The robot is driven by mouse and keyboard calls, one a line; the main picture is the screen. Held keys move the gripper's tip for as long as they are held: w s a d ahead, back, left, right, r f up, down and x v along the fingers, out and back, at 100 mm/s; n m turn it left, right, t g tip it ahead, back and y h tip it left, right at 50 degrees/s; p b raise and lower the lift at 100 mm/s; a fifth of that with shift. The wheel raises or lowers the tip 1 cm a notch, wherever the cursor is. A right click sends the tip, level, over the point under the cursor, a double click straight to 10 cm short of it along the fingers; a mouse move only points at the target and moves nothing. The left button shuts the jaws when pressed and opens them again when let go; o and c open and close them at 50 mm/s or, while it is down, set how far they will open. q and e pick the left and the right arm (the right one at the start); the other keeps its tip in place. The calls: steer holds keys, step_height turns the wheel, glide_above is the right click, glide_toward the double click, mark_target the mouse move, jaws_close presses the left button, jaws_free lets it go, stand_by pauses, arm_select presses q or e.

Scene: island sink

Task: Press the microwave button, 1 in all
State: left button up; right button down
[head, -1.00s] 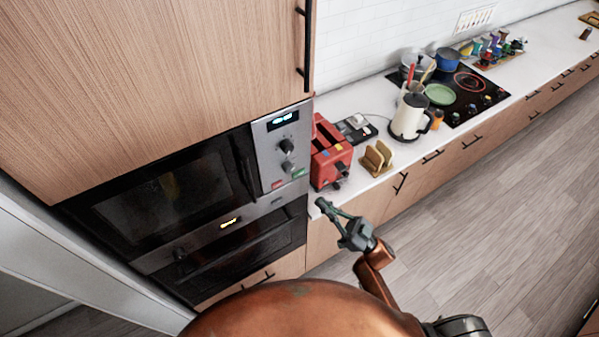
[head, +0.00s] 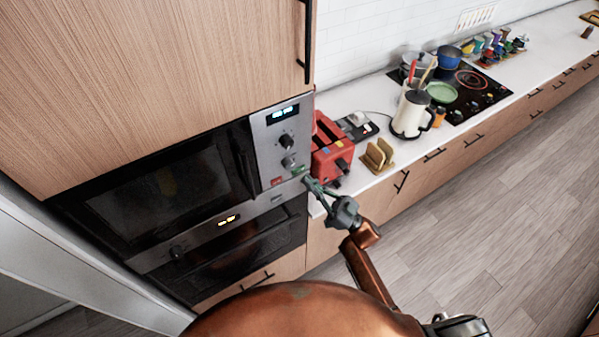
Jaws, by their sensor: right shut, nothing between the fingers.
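The built-in microwave (head: 165,190) sits in the tall wooden cabinet at the left, its door closed. Its control panel (head: 272,140) has a lit display, two dark knobs, a red button (head: 278,181) and a green button (head: 298,170) low on the panel. My right gripper (head: 308,182) is shut and empty, with its fingertips close to the green button at the panel's lower right edge. I cannot tell whether the tips touch it. My left gripper is not in view.
An oven (head: 240,250) is below the microwave. A red toaster (head: 330,150), a wooden holder (head: 378,156) and a white kettle (head: 411,114) stand on the counter just right of the panel. The floor (head: 480,220) at the right is clear.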

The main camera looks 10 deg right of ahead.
steer(key=shift+w+a, duration=0.2)
steer(key=shift+w, duration=0.3)
stand_by(1.2)
steer(key=shift+w+a, duration=0.1)
steer(key=shift+w, duration=0.3)
